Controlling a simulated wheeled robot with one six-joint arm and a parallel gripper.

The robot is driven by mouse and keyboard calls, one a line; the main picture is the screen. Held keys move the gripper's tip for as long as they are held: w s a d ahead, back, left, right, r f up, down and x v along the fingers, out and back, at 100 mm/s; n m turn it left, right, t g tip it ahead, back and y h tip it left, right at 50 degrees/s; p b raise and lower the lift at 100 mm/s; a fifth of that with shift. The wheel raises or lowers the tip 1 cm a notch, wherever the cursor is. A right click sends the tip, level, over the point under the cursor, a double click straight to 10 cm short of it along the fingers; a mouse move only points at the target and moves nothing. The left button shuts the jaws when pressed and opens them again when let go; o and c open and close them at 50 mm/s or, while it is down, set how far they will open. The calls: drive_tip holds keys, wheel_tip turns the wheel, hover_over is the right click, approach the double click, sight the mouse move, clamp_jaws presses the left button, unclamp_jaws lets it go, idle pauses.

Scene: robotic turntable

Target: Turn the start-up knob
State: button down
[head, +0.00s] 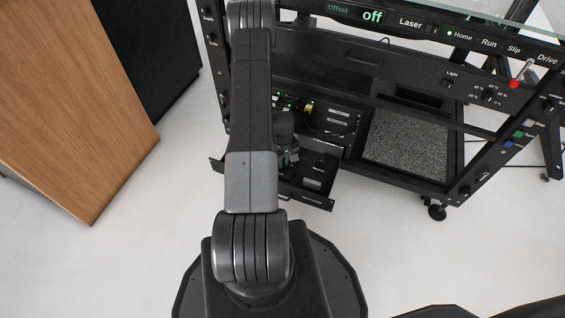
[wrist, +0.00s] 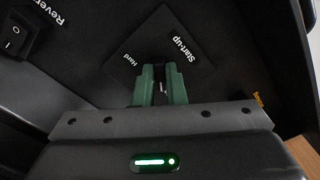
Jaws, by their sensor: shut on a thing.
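The start-up knob (wrist: 161,88) is a small dark knob on a black panel, seen in the wrist view in front of the printed words "Start-up" and "Hard". My gripper (wrist: 160,84) has two green fingers, shut on the knob from both sides. The fingers hide most of the knob, so its pointing direction cannot be told.
A black switch (wrist: 22,35) marked I and O sits on the panel near "Reverse". In the head view, a low drawer (head: 312,182) juts from the black turntable frame (head: 408,184). A wooden cabinet (head: 75,95) stands left. White floor lies between.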

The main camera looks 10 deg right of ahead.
drive_tip(key=shift+n, duration=0.6)
drive_tip(key=c, duration=1.5)
unclamp_jaws()
wheel_tip(320, 180, up, 14)
drive_tip(key=p, duration=0.4)
drive_tip(key=shift+f, duration=0.15)
wheel_tip(320, 180, down, 14)
drive_tip(key=b, duration=0.4)
